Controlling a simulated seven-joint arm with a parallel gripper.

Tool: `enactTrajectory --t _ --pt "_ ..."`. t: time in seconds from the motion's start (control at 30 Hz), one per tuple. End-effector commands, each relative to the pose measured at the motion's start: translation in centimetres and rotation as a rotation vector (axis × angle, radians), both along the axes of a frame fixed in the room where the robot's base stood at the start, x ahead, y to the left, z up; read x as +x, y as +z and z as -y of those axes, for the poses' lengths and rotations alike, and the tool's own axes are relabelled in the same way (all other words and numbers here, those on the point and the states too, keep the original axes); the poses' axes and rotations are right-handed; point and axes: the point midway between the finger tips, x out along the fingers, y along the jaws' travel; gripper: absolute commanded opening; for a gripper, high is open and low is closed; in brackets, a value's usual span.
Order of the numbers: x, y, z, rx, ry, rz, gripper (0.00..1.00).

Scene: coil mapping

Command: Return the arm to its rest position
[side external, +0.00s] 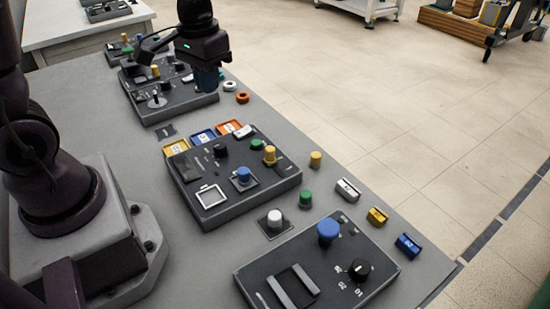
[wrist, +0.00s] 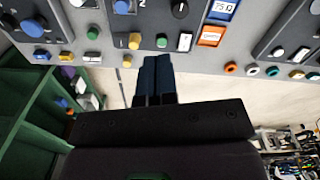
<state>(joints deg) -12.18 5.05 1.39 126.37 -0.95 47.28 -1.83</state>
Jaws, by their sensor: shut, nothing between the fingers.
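My gripper (side external: 208,82) hangs fingers-down above the far part of the grey table (side external: 330,176) in the side view, near its right edge and beside the far control panel. In the wrist view its two dark blue fingers (wrist: 156,72) are pressed together, with nothing between them. The fingers appear over the table's edge, apart from the knobs and rings. My arm's base stands at the left of the table, and part of the arm is cut off by the picture's edge.
Control panels with knobs stand along the table: a near one (side external: 330,270), a middle one (side external: 222,190) and a far one (side external: 160,105). Orange (side external: 242,98) and white (side external: 230,86) rings lie near the gripper. Small colored blocks (side external: 377,216) lie at the right. The floor beyond is open.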

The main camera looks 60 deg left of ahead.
Motion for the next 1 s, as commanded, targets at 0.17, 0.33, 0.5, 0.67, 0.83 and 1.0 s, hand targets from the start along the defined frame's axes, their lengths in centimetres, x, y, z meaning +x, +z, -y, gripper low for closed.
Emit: enactTrajectory --t 0.17,0.33,0.5,0.67,0.83,1.0 --pt "-3.9 4.9 3.0 0.029 -0.108 0.127 0.00" --pt "-7.4 7.9 5.1 0.055 -0.195 0.261 0.00" --pt "-9.3 9.9 6.3 0.072 -0.245 0.391 0.00" --pt "-9.7 11.2 6.7 0.077 -0.267 0.461 0.00" --pt "-9.7 11.3 6.8 0.077 -0.268 0.464 0.00" --pt "-9.7 11.3 6.8 0.077 -0.268 0.464 0.00"
